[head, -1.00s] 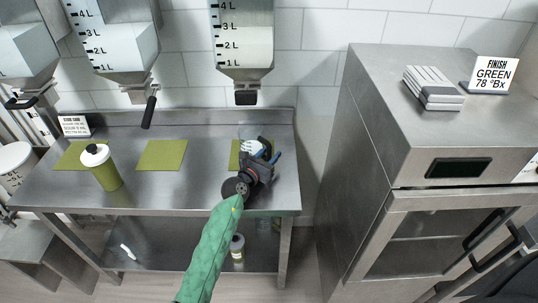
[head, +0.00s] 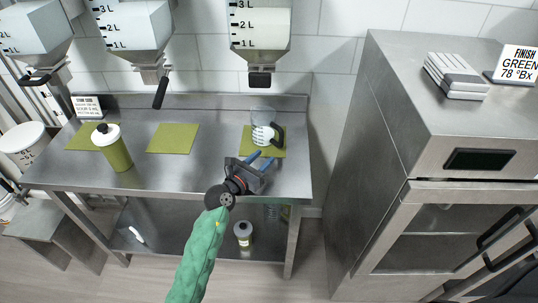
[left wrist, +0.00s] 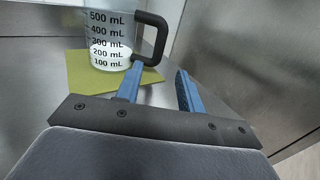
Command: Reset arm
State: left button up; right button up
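My left gripper (head: 262,161) is open and empty, above the front right part of the steel table (head: 210,178). Its two blue fingers are spread apart in the left wrist view (left wrist: 160,88). A clear measuring cup (head: 263,128) with a black handle stands upright on the right green mat (head: 247,146), just beyond the fingertips and apart from them. In the left wrist view the cup (left wrist: 110,30) holds white contents to about the 200 mL mark. My right gripper is not in view.
A green bottle with a white lid (head: 113,148) stands on the table's left. Hoppers with black handles hang above the table, one (head: 260,30) over the cup. A steel cabinet (head: 350,140) stands to the right. The middle mat (head: 172,138) is bare.

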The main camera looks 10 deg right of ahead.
pick_arm(q)
jog(key=shift+s+a, duration=0.3)
jog(key=shift+a, duration=0.05)
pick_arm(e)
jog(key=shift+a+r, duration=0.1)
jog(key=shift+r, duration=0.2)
